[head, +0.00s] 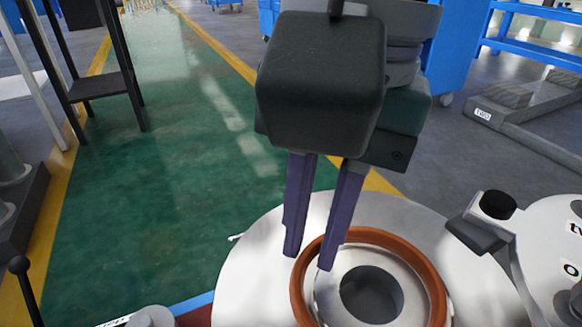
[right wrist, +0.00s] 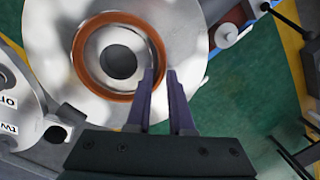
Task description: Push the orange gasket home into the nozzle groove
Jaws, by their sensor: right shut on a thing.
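The orange gasket (head: 437,285) is a ring around the silver nozzle (head: 332,297) with its dark round opening, at the bottom of the head view. The gasket also shows whole in the right wrist view (right wrist: 78,62), circling the nozzle (right wrist: 96,45). My right gripper (head: 310,262) reaches down from above with its two purple fingers. It is shut on the gasket's rim, one finger on each side of it, as the right wrist view (right wrist: 161,72) shows. Whether the gasket sits in the groove or above it I cannot tell. My left gripper is not in view.
A pale round shell top (head: 250,270) surrounds the nozzle. A clamp with a black knob (head: 498,204) and a lettered white lid (head: 548,235) stand at the right. Green floor (head: 170,190) lies open to the left, with a dark stand (head: 97,85) beyond.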

